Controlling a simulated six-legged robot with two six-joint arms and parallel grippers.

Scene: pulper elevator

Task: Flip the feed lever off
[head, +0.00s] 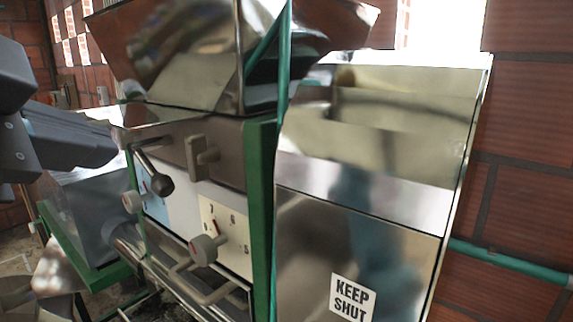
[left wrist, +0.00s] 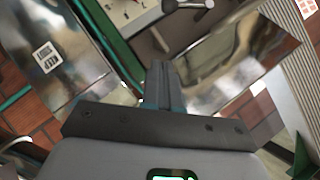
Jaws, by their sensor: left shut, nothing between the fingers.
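The pulper has a lever with a dark ball knob (head: 163,184) on its front, its metal rod slanting down and right from a pivot near the hopper's base. I take this to be the feed lever. A dark ball knob on a metal rod also shows at the top edge of the left wrist view (left wrist: 171,6). My left gripper (head: 112,143) comes in from the left, above and left of the knob and apart from it. In the left wrist view its fingers (left wrist: 163,82) are together and empty, pointing toward the machine. My right gripper is not in view.
A shiny metal hopper (head: 190,50) overhangs the lever. A dial panel (head: 228,232) with a round-knobbed handle sits below right. Green frame posts (head: 260,200) and a metal cover with a "KEEP SHUT" sign (head: 352,298) stand to the right. A metal chute (head: 85,215) is lower left.

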